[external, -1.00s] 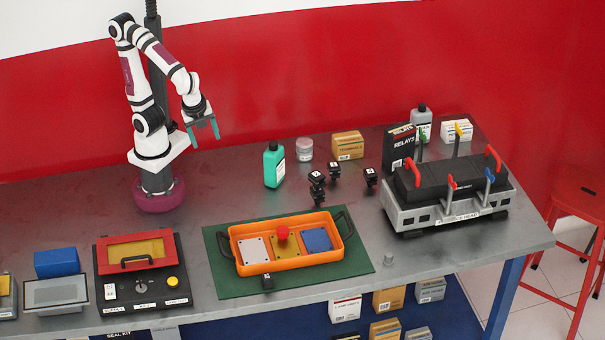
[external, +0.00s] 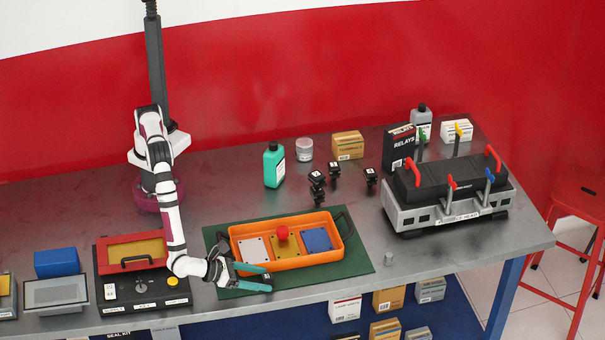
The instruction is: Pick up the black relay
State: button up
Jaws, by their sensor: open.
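A small black relay (external: 266,279) lies on the green mat (external: 361,264), in front of the orange tray (external: 300,262). My gripper (external: 268,279) is low at the mat's front edge, reaching in from the left, with its teal fingers apart. One finger is on the tray side of the relay and the other on the near side. The relay is mostly hidden between them, and I cannot tell whether they touch it. Several other black relays (external: 317,181) stand on the table behind the tray, near the relay box (external: 399,148).
The orange tray holds white, yellow and blue pads and a red knob (external: 283,233). A control box (external: 143,290) with a red lid stands left of my gripper. A green bottle (external: 273,165) and an engine block (external: 450,190) stand farther back.

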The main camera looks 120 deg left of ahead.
jog(key=shift+x, duration=1.2)
jog(key=shift+a+r, duration=0.1)
jog(key=shift+r, duration=0.1)
grip_shut()
